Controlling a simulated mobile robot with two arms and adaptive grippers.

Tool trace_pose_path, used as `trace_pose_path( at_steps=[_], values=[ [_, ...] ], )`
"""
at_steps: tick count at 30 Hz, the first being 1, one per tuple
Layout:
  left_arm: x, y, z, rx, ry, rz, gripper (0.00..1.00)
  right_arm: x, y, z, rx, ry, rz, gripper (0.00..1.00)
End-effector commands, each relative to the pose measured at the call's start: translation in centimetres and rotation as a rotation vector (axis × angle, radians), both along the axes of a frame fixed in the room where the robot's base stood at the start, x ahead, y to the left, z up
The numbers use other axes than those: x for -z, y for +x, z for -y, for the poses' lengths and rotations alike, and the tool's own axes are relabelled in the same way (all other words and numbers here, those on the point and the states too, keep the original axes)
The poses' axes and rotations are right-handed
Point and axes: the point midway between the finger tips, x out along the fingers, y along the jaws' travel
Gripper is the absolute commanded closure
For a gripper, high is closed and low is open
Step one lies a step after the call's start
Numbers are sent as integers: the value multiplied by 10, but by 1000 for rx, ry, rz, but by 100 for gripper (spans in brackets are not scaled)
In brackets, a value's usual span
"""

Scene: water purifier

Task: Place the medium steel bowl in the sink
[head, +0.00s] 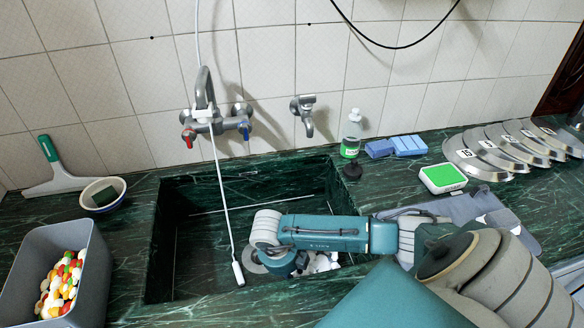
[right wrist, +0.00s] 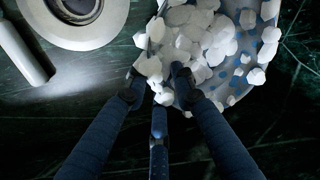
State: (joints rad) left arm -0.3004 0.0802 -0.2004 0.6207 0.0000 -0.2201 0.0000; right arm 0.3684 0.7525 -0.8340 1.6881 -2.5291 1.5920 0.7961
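In the right wrist view a round, blue-patterned vessel or plate (right wrist: 228,82) holds a heap of white pieces (right wrist: 205,40). In the head view white pieces (head: 322,262) show in the sink (head: 190,270), partly behind my right arm. I cannot tell whether this vessel is the medium steel bowl. Several round steel pieces with labels (head: 480,150) overlap on the counter at the right; their sizes are not readable. My right gripper (right wrist: 160,88) is low in the sink, its fingers apart at the edge of the white heap. My left gripper is not in view.
A tap (head: 210,120) with a thin white wand (head: 222,200) hangs over the sink. A grey bin of coloured pieces (head: 85,290), a small bowl with a sponge (head: 103,195) and a squeegee (head: 60,180) are left. A soap bottle (head: 350,135) and blue sponges (head: 405,146) stand behind.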

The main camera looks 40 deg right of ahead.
Motion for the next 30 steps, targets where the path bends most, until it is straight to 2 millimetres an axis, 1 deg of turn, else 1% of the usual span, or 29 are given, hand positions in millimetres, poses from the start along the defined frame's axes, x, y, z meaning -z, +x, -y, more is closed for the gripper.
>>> trace_pose_path(
  at_steps=[5, 9, 15, 18, 21, 30],
  values=[
    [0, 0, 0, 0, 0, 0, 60, -29, 3, -7, -3, 2, 7, 75],
    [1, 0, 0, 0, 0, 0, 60, -59, 4, -14, -3, 1, 7, 75],
    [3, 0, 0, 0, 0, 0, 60, -96, 5, -24, -1, 1, 5, 75],
    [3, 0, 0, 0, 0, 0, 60, -107, 5, -26, -1, 1, 5, 75],
    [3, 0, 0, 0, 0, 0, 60, -113, 4, -28, 0, 1, 2, 75],
    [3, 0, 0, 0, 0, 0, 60, -116, 4, -28, 0, 1, 1, 75]
  ],
)
